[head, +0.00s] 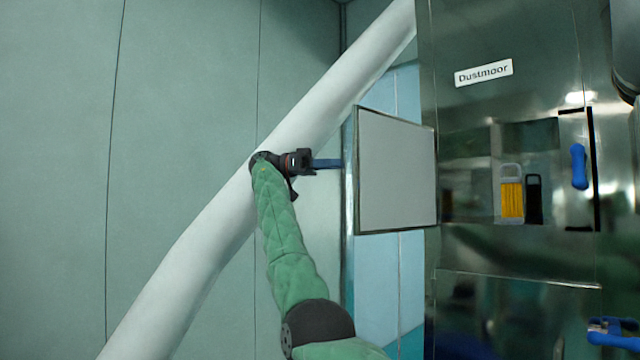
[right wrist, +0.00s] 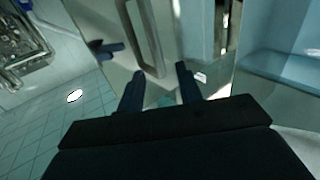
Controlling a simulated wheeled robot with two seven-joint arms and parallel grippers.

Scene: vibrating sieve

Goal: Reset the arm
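My right arm, in a green quilted sleeve, reaches up from the bottom of the head view. Its black gripper with blue fingers (head: 328,163) is at the left edge of an open cabinet door (head: 397,170). In the right wrist view the two fingers (right wrist: 158,88) are spread apart with nothing between them. A metal bar handle (right wrist: 148,40) on a panel shows just beyond the fingertips. I cannot tell whether a finger touches the door. My left gripper is not in view.
A thick white diagonal pipe (head: 200,258) passes behind my arm. Green wall panels (head: 180,110) fill the left.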

